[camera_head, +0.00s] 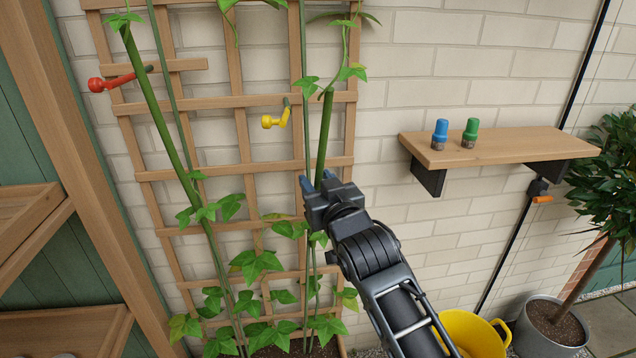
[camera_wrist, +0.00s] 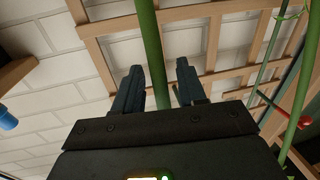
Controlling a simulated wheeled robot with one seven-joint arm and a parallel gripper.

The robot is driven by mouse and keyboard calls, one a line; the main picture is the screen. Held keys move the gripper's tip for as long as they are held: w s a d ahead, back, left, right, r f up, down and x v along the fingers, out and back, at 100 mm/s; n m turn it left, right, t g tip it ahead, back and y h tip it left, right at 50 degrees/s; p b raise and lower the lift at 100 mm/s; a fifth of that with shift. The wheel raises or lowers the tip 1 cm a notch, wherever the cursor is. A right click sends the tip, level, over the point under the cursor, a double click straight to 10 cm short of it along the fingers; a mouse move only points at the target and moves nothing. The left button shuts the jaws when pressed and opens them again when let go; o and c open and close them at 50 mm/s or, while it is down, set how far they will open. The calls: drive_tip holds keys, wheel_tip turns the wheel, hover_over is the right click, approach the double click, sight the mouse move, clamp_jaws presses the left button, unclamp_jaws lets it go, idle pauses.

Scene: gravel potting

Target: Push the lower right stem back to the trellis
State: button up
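The right stem (camera_head: 325,135) is a thick green stem running up in front of the wooden trellis (camera_head: 205,104), tilted slightly. My gripper (camera_head: 318,183) is at the stem's lower visible part, near a crossbar of the trellis. In the wrist view, the stem (camera_wrist: 152,45) passes between my two blue-grey fingers (camera_wrist: 160,78). The fingers are apart, with a gap visible at the right of the stem. The trellis (camera_wrist: 112,24) shows behind the stem in that view. I cannot tell whether the stem touches the trellis. My gripper hides part of the stem's lower end.
A thick left stem (camera_head: 160,115) leans across the trellis, with a red clip (camera_head: 97,85) beside it. A yellow clip (camera_head: 268,122) is on the trellis. A shelf (camera_head: 510,148) with blue (camera_head: 440,132) and green (camera_head: 470,130) items juts out at right. A yellow bucket (camera_head: 470,330) stands below.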

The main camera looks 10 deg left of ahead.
clamp_jaws()
idle(0.4)
drive_tip(key=shift+w+r, duration=0.15)
drive_tip(key=w+a+r+g+h+p, duration=0.1)
drive_tip(key=w+a+g+h, duration=0.1)
drive_tip(key=w, duration=0.8)
drive_tip(key=shift+w+a+r+m+g+p, duration=0.25)
drive_tip(key=shift+a+r+m+g, duration=0.2)
drive_tip(key=shift+g, duration=0.65)
drive_tip(key=shift+c, duration=0.8)
unclamp_jaws()
drive_tip(key=shift+f, duration=0.1)
drive_tip(key=shift+o, duration=1)
drive_tip(key=shift+a, duration=0.1)
